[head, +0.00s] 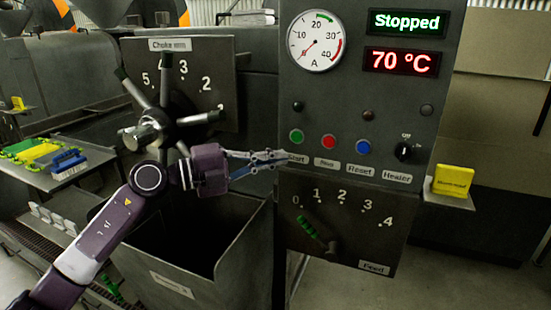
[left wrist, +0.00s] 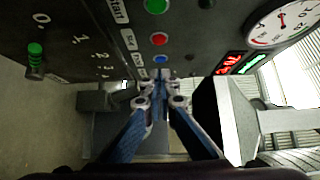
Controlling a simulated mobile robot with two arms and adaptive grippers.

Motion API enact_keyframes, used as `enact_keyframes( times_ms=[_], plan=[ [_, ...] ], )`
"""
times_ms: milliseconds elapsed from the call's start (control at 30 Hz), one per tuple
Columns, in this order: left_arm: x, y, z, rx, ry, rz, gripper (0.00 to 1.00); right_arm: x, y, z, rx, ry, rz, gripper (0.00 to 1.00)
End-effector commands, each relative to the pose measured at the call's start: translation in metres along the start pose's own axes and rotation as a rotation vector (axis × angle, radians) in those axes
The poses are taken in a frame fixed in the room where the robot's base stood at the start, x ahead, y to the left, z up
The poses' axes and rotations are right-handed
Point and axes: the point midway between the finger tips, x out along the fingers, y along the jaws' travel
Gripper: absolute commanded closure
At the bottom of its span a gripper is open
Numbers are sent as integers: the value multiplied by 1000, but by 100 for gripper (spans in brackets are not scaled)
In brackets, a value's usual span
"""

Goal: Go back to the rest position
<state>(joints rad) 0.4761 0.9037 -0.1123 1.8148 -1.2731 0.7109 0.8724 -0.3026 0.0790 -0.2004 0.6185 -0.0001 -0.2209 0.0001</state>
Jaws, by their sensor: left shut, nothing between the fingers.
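My left gripper (head: 283,155) is shut and empty in the head view, its fingertips beside the Start label on the control panel (head: 380,90). I cannot tell whether the tips touch the panel. My purple left arm comes in from the lower left, in front of the choke handwheel (head: 150,130). In the left wrist view the shut left gripper (left wrist: 158,78) shows in the middle, near the green, red and blue buttons. My right gripper is not in view.
The panel displays (head: 408,22) read Stopped and 70 °C. A feed lever (head: 318,232) with a green grip sits below. An open bin (head: 190,235) lies under the arm. A yellow block (head: 453,180) rests on a right shelf. A tray (head: 60,172) with tools stands left.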

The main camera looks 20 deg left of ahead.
Motion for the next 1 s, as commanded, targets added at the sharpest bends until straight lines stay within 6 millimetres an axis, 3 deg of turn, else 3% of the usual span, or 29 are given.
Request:
enact_keyframes(
  times_ms=[333, 500, 667, 767, 867, 1000],
  plan=[
    [5, -1, -7, -31, 0, -57, 100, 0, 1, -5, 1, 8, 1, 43],
    [12, -8, -22, -162, -46, -263, 100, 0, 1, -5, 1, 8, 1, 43],
    [0, 0, -15, -362, -191, -458, 100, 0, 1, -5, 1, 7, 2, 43],
    [-15, 20, -2, -502, -320, -534, 100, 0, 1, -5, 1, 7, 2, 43],
    [-33, 56, 10, -651, -473, -570, 100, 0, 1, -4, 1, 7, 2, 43],
    [-63, 125, 15, -860, -708, -547, 100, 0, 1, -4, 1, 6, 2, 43]
  ],
)
